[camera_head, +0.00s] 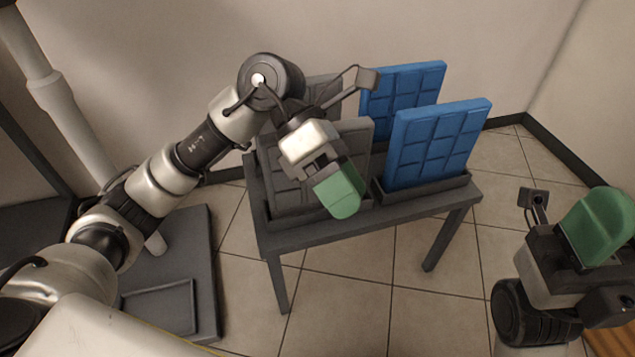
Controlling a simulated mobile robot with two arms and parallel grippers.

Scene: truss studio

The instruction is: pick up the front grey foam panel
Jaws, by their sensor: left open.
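The front grey foam panel (289,187) stands upright in a slotted holder on the left part of a dark grey table (320,234). My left gripper (340,194), with green fingertips, is in front of this panel in the picture and hides its middle. The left gripper is open, with nothing seen between its fingers. I cannot tell whether it touches the panel. My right gripper (600,225) is at the right edge, away from the table, partly cut off by the frame.
Another grey panel (325,88) stands behind, partly hidden by my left arm. Two blue panels, a front one (437,143) and a back one (400,85), stand on the table's right part. A wall rises behind. Tiled floor (350,305) in front is clear.

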